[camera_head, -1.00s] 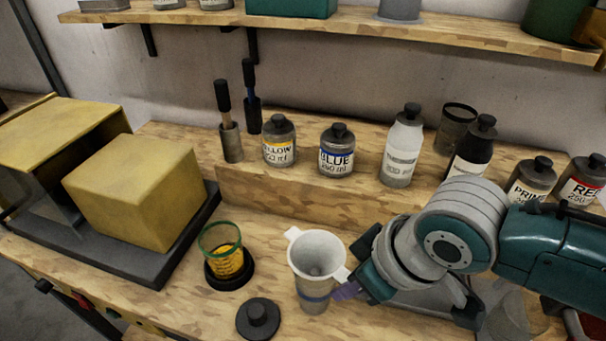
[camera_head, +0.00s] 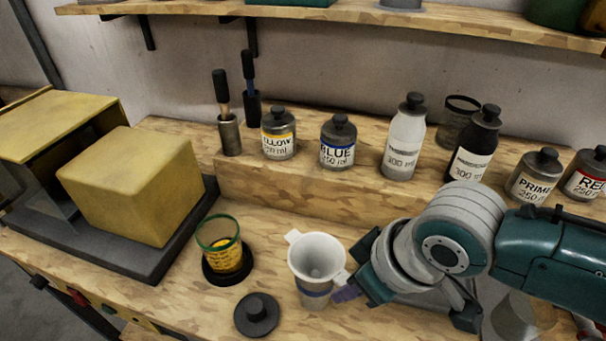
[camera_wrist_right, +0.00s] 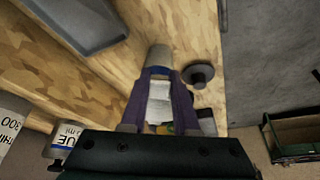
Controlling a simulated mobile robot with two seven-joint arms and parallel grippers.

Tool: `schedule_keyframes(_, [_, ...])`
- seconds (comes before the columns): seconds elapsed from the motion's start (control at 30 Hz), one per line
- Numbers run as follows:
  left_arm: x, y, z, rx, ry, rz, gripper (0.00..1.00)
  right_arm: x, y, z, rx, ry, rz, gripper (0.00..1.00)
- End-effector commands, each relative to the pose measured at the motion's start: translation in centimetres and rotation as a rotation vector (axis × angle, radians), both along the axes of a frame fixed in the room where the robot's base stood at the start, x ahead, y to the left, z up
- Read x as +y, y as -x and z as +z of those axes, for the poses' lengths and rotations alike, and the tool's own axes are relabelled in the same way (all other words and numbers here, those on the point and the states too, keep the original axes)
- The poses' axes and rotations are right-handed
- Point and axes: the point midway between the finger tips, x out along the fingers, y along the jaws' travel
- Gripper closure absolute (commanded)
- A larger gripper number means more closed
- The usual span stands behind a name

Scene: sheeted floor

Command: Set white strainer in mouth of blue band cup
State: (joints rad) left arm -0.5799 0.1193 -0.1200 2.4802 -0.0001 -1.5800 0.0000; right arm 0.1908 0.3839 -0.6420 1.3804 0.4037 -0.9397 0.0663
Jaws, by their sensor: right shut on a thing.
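The white strainer (camera_head: 317,257) is a wide funnel with side tabs, upright directly over the blue band cup (camera_head: 315,301). Its lower part is hidden at the cup's mouth, and I cannot tell whether it rests on the rim or is held just above. My right gripper (camera_head: 346,292) is shut on the strainer's right-hand tab. In the right wrist view the purple fingers (camera_wrist_right: 158,105) close around the white tab, with the cup (camera_wrist_right: 159,58) beyond them. My left gripper is not in view.
A green-rimmed cup of yellow liquid (camera_head: 222,256) on a black base and a dark round lid (camera_head: 257,314) stand left of the cup. A yellow box (camera_head: 135,190) is at the left. Labelled bottles, including the BLUE one (camera_head: 338,142), line the raised step behind.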

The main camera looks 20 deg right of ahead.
Motion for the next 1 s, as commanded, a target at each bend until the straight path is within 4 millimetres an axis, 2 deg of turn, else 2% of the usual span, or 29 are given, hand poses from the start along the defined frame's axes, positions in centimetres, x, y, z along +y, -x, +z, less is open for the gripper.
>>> schedule_keyframes(0.03, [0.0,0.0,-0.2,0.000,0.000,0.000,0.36,0.0,0.0,-0.2,-0.001,0.000,0.000,1.00])
schedule_keyframes(0.07, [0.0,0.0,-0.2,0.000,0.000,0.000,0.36,0.0,0.0,-0.2,-0.001,0.000,0.000,0.70])
schedule_keyframes(0.37, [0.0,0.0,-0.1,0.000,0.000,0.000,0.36,0.0,0.0,-0.1,0.000,0.000,0.000,0.36])
schedule_keyframes(0.7, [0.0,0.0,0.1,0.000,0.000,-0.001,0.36,-0.1,0.2,0.3,0.000,0.000,0.000,0.36])
schedule_keyframes(0.77, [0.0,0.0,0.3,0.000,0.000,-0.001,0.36,-0.2,0.3,0.9,0.000,0.000,0.000,0.36])
schedule_keyframes(1.0, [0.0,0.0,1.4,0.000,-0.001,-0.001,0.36,-0.9,1.7,4.7,-0.003,0.001,0.002,0.36])
